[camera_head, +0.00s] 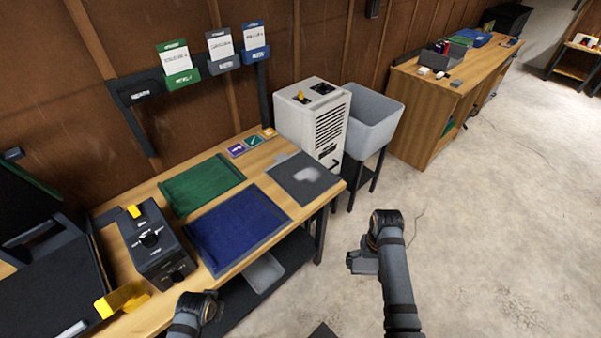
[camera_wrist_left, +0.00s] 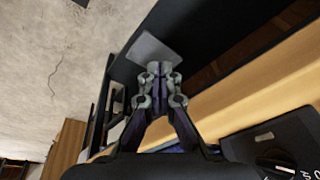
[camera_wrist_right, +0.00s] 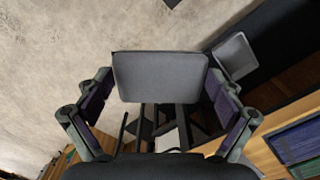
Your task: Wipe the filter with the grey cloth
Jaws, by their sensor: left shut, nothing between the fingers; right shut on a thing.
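My right gripper (camera_wrist_right: 160,84) is shut on a flat grey rectangular pad (camera_wrist_right: 160,70), which I take for the grey cloth. In the head view, that grey cloth (camera_head: 361,262) is held over the floor, right of the workbench. A dark grey panel (camera_head: 286,178) with pale, dust-like patches lies at the bench's right end. It looks like the filter, though I cannot be sure. The cloth and panel are apart. My left gripper (camera_wrist_left: 158,72) is shut and empty near the bench's front edge. Its fingertips are not clear in the head view.
The workbench (camera_head: 158,192) holds a green mat (camera_head: 202,185), a blue mat (camera_head: 238,228) and a black box (camera_head: 155,243). A white vented machine (camera_head: 313,120) and a grey tub (camera_head: 372,115) stand beyond. A grey tray (camera_head: 264,272) sits on the lower shelf.

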